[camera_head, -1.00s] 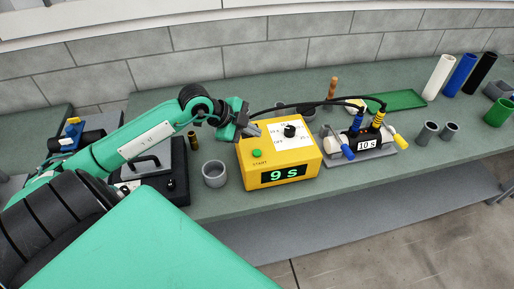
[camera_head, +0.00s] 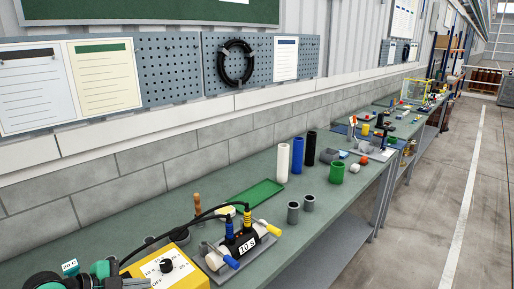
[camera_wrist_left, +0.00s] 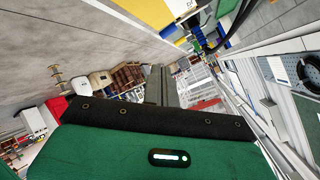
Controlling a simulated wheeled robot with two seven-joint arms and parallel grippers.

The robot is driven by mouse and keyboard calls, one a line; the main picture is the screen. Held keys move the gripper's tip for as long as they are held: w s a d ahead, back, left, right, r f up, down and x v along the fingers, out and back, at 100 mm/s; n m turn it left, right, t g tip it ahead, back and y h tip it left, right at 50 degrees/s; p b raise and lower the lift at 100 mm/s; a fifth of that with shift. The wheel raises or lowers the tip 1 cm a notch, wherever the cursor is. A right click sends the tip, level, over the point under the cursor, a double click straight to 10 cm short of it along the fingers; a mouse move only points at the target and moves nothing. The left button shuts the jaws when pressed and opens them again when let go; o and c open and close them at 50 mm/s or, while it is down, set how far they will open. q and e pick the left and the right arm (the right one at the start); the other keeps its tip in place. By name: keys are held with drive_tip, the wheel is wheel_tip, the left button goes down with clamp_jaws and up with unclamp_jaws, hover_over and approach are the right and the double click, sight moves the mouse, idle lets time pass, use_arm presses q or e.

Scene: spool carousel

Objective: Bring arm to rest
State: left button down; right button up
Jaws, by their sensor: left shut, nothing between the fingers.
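My left arm shows at the lower left of the head view, with the left gripper (camera_head: 128,283) beside the yellow timer box (camera_head: 165,268), partly cut off by the bottom edge. In the left wrist view the fingers (camera_wrist_left: 161,86) are together with nothing between them. The timer box has a black knob on a white dial; its front display is out of frame. To its right the black device marked 10 s (camera_head: 240,243) stands on a grey base, with cables plugged into its top. My right gripper is in no view.
A green tray (camera_head: 259,191), white (camera_head: 283,158), blue (camera_head: 297,155) and black tubes (camera_head: 311,149), two grey cups and a green cup (camera_head: 337,172) stand along the bench. A wall with pegboards runs behind it. The floor to the right (camera_head: 420,240) is open.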

use_arm(q)
drive_tip(key=s+d+r+n+t, duration=0.25)
drive_tip(key=r+n+t, duration=0.55)
drive_tip(key=t, duration=0.4)
drive_tip(key=s+a+f+n+g+y, duration=0.2)
drive_tip(key=s+f+n+g+y, duration=0.15)
drive_tip(key=f+n+y, duration=0.35)
drive_tip(key=s+a+f+n+g+y, duration=0.25)
drive_tip(key=f+g+y, duration=0.25)
drive_tip(key=f, duration=0.4)
drive_tip(key=s+d+f+m+g+h, duration=0.1)
drive_tip(key=s+d+f+g+h, duration=0.1)
drive_tip(key=s+d+f+g, duration=0.4)
drive_tip(key=s+d+f+m+g+h, duration=0.1)
drive_tip(key=s+d+f+g+h, duration=0.2)
drive_tip(key=s, duration=0.5)
wheel_tip(320, 180, down, 32)
drive_tip(key=s+y, duration=0.1)
drive_tip(key=s+a+f+g, duration=0.2)
drive_tip(key=s+f, duration=1.7)
drive_tip(key=f, duration=0.1)
drive_tip(key=shift+s+a+m+b, duration=0.25)
drive_tip(key=shift+a+m+b, duration=0.1)
drive_tip(key=shift+m+b, duration=0.1)
